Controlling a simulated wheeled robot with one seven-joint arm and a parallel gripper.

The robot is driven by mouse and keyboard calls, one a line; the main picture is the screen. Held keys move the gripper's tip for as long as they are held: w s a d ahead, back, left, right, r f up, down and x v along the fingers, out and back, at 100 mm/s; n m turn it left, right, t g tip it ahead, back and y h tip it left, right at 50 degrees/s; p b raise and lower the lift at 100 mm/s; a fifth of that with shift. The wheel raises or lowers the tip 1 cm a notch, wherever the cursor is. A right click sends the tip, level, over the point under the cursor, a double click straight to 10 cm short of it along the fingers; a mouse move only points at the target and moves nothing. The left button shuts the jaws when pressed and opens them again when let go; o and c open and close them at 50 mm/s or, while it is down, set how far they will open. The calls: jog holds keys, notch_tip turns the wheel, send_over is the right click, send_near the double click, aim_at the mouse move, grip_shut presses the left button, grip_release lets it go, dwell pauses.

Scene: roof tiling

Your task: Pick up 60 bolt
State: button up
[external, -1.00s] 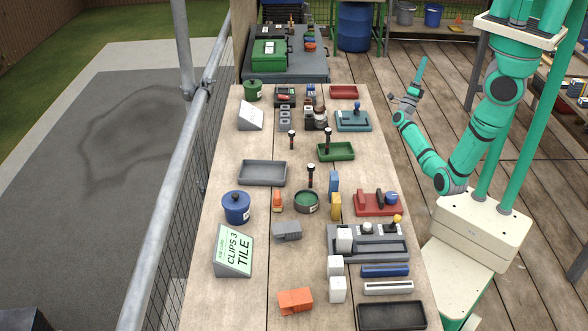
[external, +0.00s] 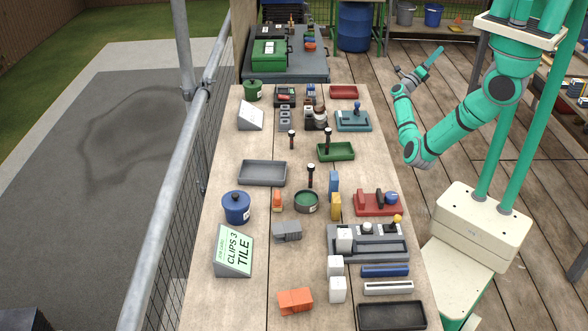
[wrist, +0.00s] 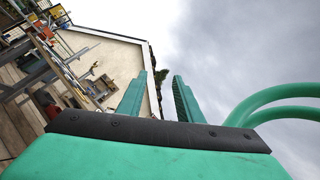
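Three dark upright bolts with pale labels stand on the wooden table: a front one (external: 310,178), a middle one (external: 327,141) beside the green tray, and a smaller back one (external: 291,139). The labels are too small to read, so I cannot tell which is the 60 bolt. My gripper (external: 434,57) is raised to the right of the table, well away from the bolts. In the wrist view my gripper (wrist: 160,76) is open and empty, its two fingers apart against the sky. No bolt shows there.
A green tray (external: 350,153), a grey tray (external: 245,172), a blue pot (external: 236,210) and a round green dish (external: 299,206) are near the bolts. A sign reading CLIPS 3 TILE (external: 234,250) stands front left. A metal railing (external: 170,200) runs along the left.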

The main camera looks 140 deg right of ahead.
jog(key=w+d+r+n+t+h, duration=0.15)
jog(key=w+d+h, duration=0.25)
jog(key=w+d, duration=0.4)
jog(key=w+d+r+n+h, duration=0.1)
jog(key=w+d+r+h, duration=0.2)
jog(key=w+d+h, duration=0.35)
jog(key=n+t+h, duration=0.7)
jog(key=t+h, duration=0.3)
jog(key=t, duration=0.8)
send_over(287, 144)
jog(key=a, duration=0.5)
notch_tip(287, 144, down, 13)
jog(key=w+a+f+m, duration=0.1)
jog(key=f, duration=0.1)
jog(key=w+a+f+y, duration=0.1)
jog(key=f, duration=0.1)
jog(key=w+a+f+m+y, duration=0.1)
jog(key=a+f, duration=0.1)
jog(key=shift+a+f+m+t, duration=0.1)
jog(key=shift+f+m+t, duration=0.05)
jog(key=shift+m+t, duration=0.2)
jog(key=shift+f, duration=0.2)
jog(key=shift+y, duration=0.25)
jog(key=x, duration=1)
jog(key=shift+s+d+f, duration=0.1)
jog(key=shift+d+f, duration=0.05)
jog(key=shift+d, duration=0.05)
grip_shut()
